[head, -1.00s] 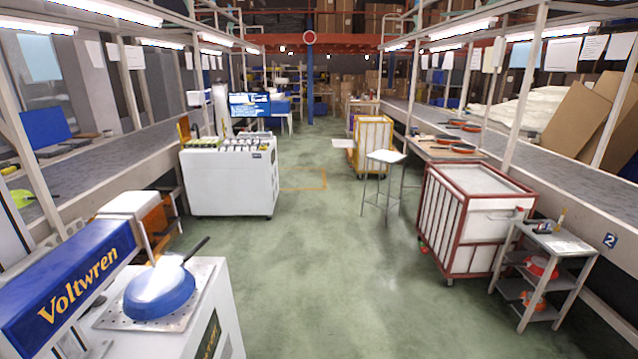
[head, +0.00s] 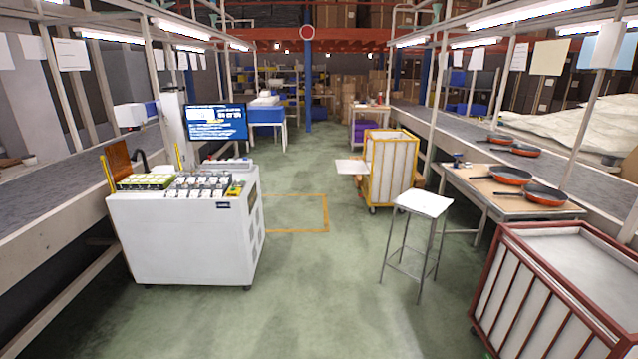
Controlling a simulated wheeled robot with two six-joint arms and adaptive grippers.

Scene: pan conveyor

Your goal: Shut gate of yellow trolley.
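The yellow trolley (head: 391,172) stands ahead, right of the middle of the aisle, in the head view. It has a yellow frame with pale side panels and wheels. A pale flat panel (head: 353,167) sticks out level from its left side; it looks like the gate, swung down open. The trolley's inside is mostly hidden from here. Neither of my grippers shows in the head view.
A white-topped stool (head: 423,204) stands in front of the trolley. A red-framed trolley (head: 557,290) is at the lower right, and a white cabinet (head: 180,240) at the left. The green floor between them is clear, with an orange outlined rectangle (head: 328,213).

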